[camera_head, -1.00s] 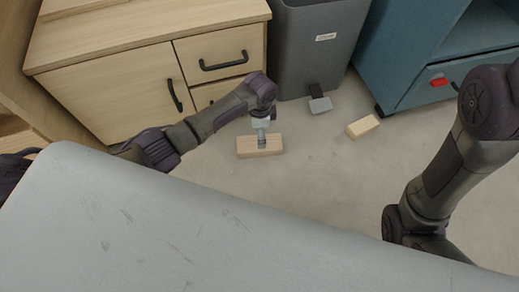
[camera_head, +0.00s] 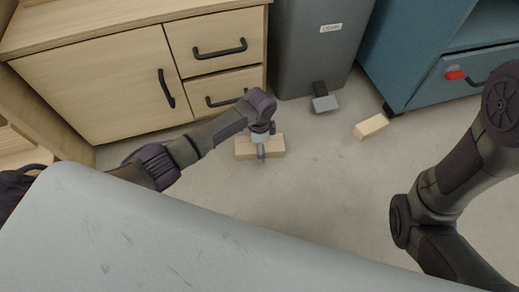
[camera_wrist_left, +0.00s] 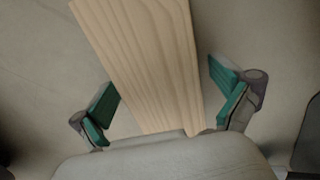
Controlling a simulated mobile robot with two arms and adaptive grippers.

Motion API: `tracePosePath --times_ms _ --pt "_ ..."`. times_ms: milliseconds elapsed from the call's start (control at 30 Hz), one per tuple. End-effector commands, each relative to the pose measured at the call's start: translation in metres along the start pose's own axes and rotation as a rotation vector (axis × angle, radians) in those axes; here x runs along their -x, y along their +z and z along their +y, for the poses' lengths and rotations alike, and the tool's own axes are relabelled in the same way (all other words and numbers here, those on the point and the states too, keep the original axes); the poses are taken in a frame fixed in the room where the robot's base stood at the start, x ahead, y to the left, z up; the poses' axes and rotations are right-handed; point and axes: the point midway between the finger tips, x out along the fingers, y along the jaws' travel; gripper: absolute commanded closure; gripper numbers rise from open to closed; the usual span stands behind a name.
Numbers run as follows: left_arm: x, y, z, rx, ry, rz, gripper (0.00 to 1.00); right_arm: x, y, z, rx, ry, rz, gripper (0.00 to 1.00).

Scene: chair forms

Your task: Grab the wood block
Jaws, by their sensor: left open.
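A pale wood block (camera_head: 275,146) lies on the floor in front of the wooden cabinet. In the head view my left gripper (camera_head: 261,152) is over this block and hides its middle. In the left wrist view the wood block (camera_wrist_left: 150,55) runs between the two green-padded fingers of my left gripper (camera_wrist_left: 168,103). The fingers are spread, with a gap on each side of the block. A second, similar wood block (camera_head: 370,127) lies on the floor to the right. My right arm is at the right of the head view, but its gripper is out of sight.
A wooden cabinet (camera_head: 110,84) with drawers stands behind the left arm. A grey bin (camera_head: 315,60) with a pedal (camera_head: 325,104) and a blue cabinet (camera_head: 440,80) stand at the back. A grey surface (camera_head: 130,235) fills the lower left.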

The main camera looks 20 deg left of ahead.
Motion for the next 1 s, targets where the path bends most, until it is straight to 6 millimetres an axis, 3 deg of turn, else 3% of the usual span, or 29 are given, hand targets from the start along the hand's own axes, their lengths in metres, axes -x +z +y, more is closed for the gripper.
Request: tracePosePath --times_ms 133,533,833,1000 --pt "0.002 0.0 0.0 0.0 0.0 0.001 0.03 -0.002 0.0 0.0 0.0 0.0 0.001 0.6" --pt "0.002 0.0 0.0 0.0 0.0 0.001 0.7 -0.002 0.0 0.0 0.0 0.0 0.001 0.6" --pt "0.004 -0.001 0.0 0.0 -0.001 0.001 0.72 -0.004 0.001 0.001 0.0 0.0 0.001 0.6" --pt "0.016 -0.001 0.0 0.0 -0.001 0.002 0.72 -0.015 0.005 0.003 0.0 0.0 0.001 0.6"
